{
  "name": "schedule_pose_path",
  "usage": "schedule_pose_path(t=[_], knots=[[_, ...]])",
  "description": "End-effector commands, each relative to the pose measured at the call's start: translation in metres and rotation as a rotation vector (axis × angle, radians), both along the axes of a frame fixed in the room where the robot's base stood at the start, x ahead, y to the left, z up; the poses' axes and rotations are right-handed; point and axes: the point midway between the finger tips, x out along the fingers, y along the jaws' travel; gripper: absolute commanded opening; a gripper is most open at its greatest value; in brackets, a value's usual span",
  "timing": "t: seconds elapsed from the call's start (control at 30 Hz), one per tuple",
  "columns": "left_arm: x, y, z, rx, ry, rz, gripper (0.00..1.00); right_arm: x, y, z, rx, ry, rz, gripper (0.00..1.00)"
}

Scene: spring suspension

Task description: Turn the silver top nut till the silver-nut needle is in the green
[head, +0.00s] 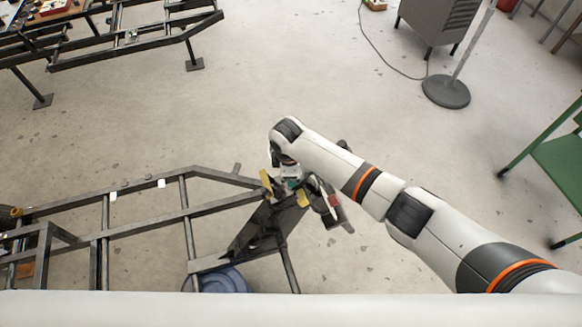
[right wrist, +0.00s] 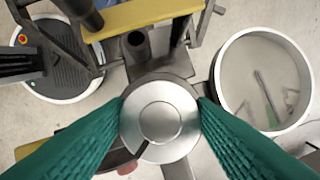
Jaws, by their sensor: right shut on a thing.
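The silver top nut (right wrist: 160,118) is a round, shiny disc in the middle of the right wrist view. My right gripper (right wrist: 160,112) has its two teal ribbed fingers on opposite sides of the nut, shut on it. A thin dark pointer (right wrist: 141,150) lies at the nut's lower left edge; I cannot tell if it is the silver-nut needle. No green zone can be made out beside it. In the head view the right gripper (head: 291,184) is small, at the frame's right end, and the nut is hidden. My left gripper is not in view.
Yellow parts (right wrist: 140,18) stand close to the gripper. A round white-rimmed thing (right wrist: 311,78) with a green piece inside lies right of the nut. The dark tube frame (head: 150,185) runs left; a blue round container (head: 237,281) is below.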

Motion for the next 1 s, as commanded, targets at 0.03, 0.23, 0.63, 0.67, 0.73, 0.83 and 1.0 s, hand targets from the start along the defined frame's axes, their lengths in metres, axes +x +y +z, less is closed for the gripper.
schedule_pose_path(t=[0.03, 0.23, 0.63, 0.67, 0.73, 0.83, 1.0], knots=[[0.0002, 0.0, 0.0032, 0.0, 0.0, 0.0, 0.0, -0.0007, -0.0009, 0.0004, 0.0, -0.006, -0.018, 0.27], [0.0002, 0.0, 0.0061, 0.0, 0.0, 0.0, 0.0, -0.0009, -0.001, -0.001, 0.005, -0.024, -0.064, 0.27], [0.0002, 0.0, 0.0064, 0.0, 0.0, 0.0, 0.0, -0.0011, -0.0012, -0.0022, 0.006, -0.027, -0.077, 0.27], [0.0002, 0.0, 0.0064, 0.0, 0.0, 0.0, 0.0, -0.0011, -0.0012, -0.0022, 0.006, -0.027, -0.076, 0.27], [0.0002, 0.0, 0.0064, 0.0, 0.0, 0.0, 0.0, -0.0012, -0.0012, -0.0023, 0.006, -0.027, -0.076, 0.52], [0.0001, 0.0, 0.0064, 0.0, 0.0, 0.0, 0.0, -0.001, -0.0011, -0.0021, 0.007, -0.027, -0.076, 0.68], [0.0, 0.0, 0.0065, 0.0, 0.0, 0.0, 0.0, -0.0006, -0.0007, -0.0013, 0.008, -0.028, -0.076, 0.72]])
